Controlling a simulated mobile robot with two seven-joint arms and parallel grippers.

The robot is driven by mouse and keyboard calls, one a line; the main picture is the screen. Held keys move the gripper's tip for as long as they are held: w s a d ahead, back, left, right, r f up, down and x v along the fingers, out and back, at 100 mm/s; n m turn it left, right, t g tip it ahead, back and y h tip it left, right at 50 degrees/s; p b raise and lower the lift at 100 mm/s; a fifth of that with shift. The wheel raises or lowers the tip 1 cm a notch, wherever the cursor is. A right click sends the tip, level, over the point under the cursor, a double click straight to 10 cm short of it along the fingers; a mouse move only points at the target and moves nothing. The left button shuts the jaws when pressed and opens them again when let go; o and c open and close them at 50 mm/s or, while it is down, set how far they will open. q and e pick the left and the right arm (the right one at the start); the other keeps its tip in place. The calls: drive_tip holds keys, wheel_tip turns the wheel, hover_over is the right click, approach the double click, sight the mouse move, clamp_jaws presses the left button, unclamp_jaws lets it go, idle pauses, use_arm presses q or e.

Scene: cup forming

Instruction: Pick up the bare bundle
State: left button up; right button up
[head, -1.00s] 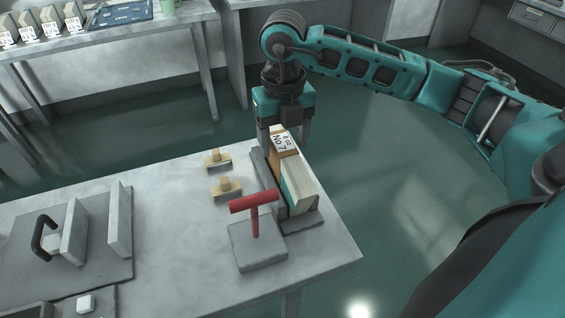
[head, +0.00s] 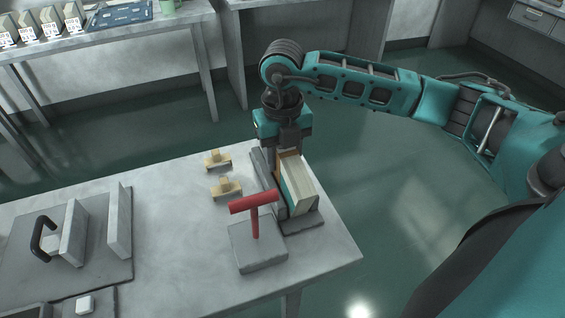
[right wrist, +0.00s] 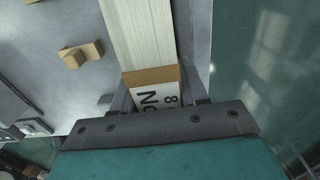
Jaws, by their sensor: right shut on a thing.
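The bare bundle (head: 300,187) is a long cream stack of sheets with a brown end that bears a white printed label. It lies in a grey rest (head: 314,220) at the table's right edge. My right gripper (head: 284,146) points down at the bundle's far end and is shut on it, hiding most of the brown part. In the right wrist view the cream stack (right wrist: 140,35) runs away from the gripper (right wrist: 158,98), with the labelled brown end between the fingers. The bundle still sits in the rest. My left gripper is not in view.
A grey fixture (head: 75,235) with a black handle is at the table's left. The table's middle is clear.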

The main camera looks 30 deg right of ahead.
drive_tip(key=shift+r, duration=0.1)
clamp_jaws()
